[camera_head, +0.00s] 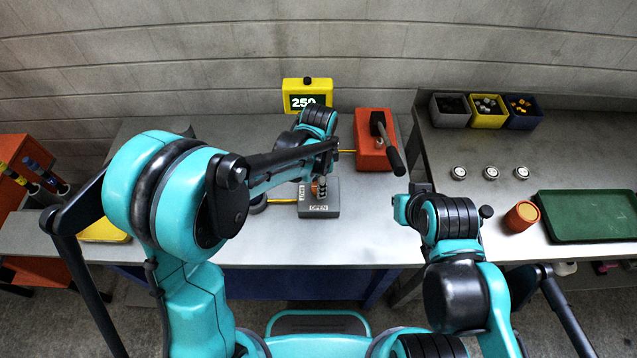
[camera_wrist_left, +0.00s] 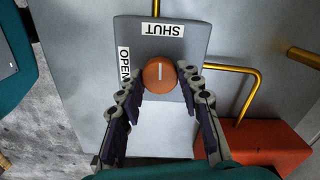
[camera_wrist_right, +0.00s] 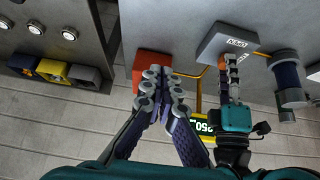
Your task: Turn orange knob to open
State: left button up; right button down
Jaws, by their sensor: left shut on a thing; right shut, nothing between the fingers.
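The orange knob (camera_wrist_left: 159,75) sits on a grey valve box (camera_wrist_left: 188,50) with an OPEN label (camera_wrist_left: 124,66) on one side and a SHUT label (camera_wrist_left: 162,29) on another. The knob's white line lies along the direction of the SHUT label. My left gripper (camera_wrist_left: 161,72) is shut on the knob, one finger on each side. In the head view the box (camera_head: 330,208) stands on the table, and my left gripper (camera_head: 320,186) largely hides the knob. My right gripper (camera_wrist_right: 162,78) is shut and empty, above the table to the right of the box.
A yellow display (camera_head: 307,94) reads 250 at the back. Bins, round silver buttons, an orange-topped cylinder (camera_head: 522,215) and a green tray (camera_head: 590,217) are on the right table.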

pick_arm(q)
jog(key=n, duration=0.3)
jog(key=shift+n+b, duration=0.4)
jog(key=n, duration=0.4)
jog(key=shift+n+b, duration=0.3)
jog(key=n, duration=0.4)
jog(key=shift+n, duration=0.3)
jog(key=shift+n+b, duration=0.45)
jog(key=shift+n, duration=1.75)
jog(key=o, duration=1.2)
jog(key=shift+c, duration=0.2)
